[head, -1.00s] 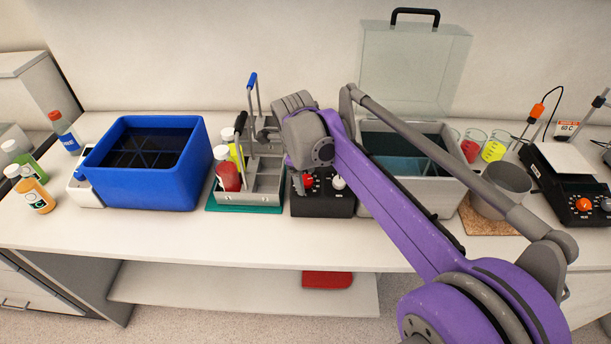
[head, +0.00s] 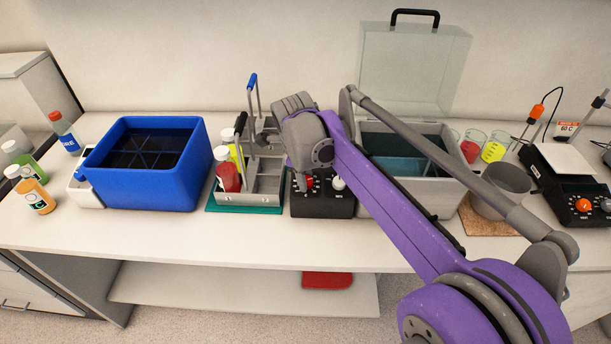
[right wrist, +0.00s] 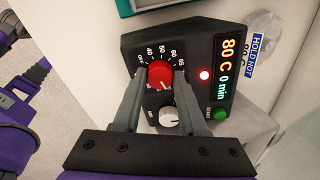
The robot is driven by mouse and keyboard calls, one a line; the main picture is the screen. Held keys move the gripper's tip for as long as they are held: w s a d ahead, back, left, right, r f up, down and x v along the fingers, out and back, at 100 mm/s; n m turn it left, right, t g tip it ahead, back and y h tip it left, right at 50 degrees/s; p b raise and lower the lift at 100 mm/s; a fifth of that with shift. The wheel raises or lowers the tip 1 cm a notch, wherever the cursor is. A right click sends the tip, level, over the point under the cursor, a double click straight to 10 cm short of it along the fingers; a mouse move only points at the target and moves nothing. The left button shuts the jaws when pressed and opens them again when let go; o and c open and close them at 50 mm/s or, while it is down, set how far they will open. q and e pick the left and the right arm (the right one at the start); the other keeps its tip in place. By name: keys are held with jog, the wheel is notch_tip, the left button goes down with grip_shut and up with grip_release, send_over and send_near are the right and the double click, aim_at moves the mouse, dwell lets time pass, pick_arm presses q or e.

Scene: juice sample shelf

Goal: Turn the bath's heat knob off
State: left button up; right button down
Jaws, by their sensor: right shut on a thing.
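The bath (head: 440,191) stands right of centre in the head view with its clear lid (head: 415,65) raised. A black control box (head: 325,203) sits at its front left. The box carries a red heat knob (head: 309,182), which also shows in the right wrist view (right wrist: 160,73) with a number scale around it. My right gripper (right wrist: 160,79) has its fingers on both sides of the red knob and is shut on it. The display (right wrist: 227,68) reads 80 C and 0 min, and a red lamp (right wrist: 204,75) is lit. My left gripper is out of view.
A white knob (right wrist: 169,117) sits close to my fingers, and a green start button (right wrist: 220,114) is beyond it. A bottle carrier (head: 228,198) stands left of the box, with a blue tub (head: 157,190) farther left. A hotplate (head: 575,160) stands at the right.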

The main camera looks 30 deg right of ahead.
jog(key=n, duration=0.4)
jog(key=shift+n+p, duration=0.3)
jog(key=shift+p, duration=0.1)
jog(key=n, duration=0.5)
jog(key=shift+n+t+p, duration=0.3)
jog(key=shift+t, duration=0.1)
jog(key=n, duration=0.5)
jog(key=shift+s+t, duration=0.1)
jog(key=shift+t, duration=0.2)
jog(key=n, duration=0.6)
jog(key=shift+p, duration=0.35)
jog(key=n, duration=0.4)
jog(key=n+y, duration=0.1)
jog(key=n, duration=0.5)
jog(key=shift+d, duration=0.1)
jog(key=n, duration=0.5)
jog(key=shift+p, duration=0.3)
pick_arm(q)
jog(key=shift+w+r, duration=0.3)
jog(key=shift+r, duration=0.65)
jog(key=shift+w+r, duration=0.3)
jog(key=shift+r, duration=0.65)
pick_arm(e)
jog(key=shift+d+n+y, duration=0.1)
jog(key=shift+n+y, duration=0.2)
jog(key=shift+n, duration=2.4)
